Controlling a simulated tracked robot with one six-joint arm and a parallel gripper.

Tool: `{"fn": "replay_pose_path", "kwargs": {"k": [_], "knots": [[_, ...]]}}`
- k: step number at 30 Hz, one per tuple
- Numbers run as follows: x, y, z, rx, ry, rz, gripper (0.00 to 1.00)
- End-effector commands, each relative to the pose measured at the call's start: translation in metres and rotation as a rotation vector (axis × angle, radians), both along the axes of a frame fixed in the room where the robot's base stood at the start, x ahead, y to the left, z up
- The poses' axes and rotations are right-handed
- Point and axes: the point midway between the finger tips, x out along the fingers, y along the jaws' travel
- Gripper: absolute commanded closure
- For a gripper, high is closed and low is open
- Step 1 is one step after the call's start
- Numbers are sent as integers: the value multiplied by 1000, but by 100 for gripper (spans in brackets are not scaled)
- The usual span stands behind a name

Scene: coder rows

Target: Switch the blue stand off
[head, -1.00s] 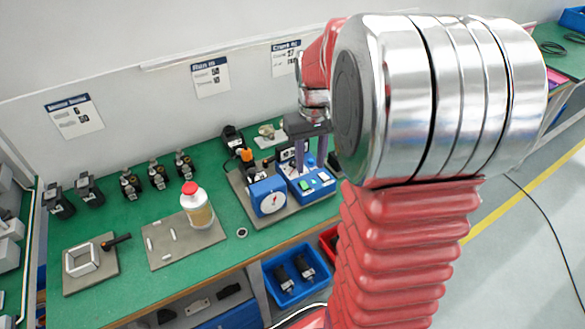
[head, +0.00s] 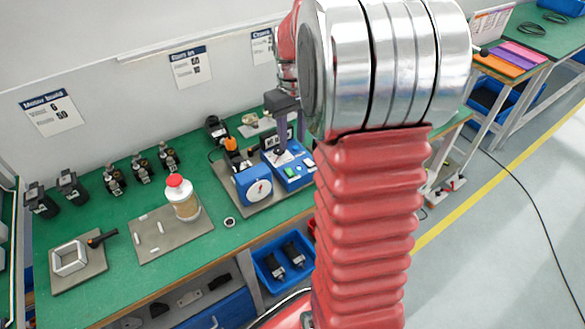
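The blue stand is a blue box with a white round dial (head: 254,188) beside a blue control box (head: 292,177). They stand on a grey plate (head: 262,207) on the green bench. The control box carries a green button (head: 288,172) and a small red and white part (head: 308,163) to its right. My gripper (head: 291,145) points down above the back of the control box, its two grey fingers apart with nothing visible between them. Whether the fingertips touch the box cannot be told. My arm hides the area to the right of the stand.
A white bottle with a red cap (head: 183,197) stands on a grey plate left of the stand. An orange-topped black part (head: 232,147) is close behind the dial box. A small ring (head: 230,222) lies in front.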

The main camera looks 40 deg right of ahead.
Motion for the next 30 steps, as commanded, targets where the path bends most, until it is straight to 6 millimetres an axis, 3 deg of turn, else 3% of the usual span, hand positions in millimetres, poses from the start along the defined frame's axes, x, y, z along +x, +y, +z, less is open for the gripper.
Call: {"fn": "replay_pose_path", "kwargs": {"k": [21, 30], "knots": [[-1, 0, -106, 1, 3, -2, 66], [-1, -1, -127, 0, 0, -2, 66]]}}
